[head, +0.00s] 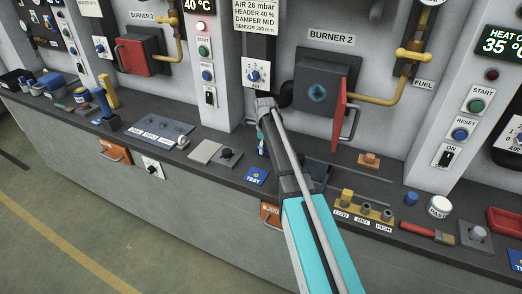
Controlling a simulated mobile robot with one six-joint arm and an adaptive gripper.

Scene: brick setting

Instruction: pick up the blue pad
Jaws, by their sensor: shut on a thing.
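My arm reaches across the counter from the lower right, and its grey wrist end (265,104) is in front of the burner 2 panel. My gripper (263,142) is mostly hidden behind the arm, above the counter. A small bit of blue shows at the arm's left edge there, in line with the blue pad (262,149) held in the shut jaws. Its full shape and the fingertips are hidden.
The burner 2 box (318,92) with its open red door (340,112) stands close behind the arm. Grey plates (205,151) lie to the left.

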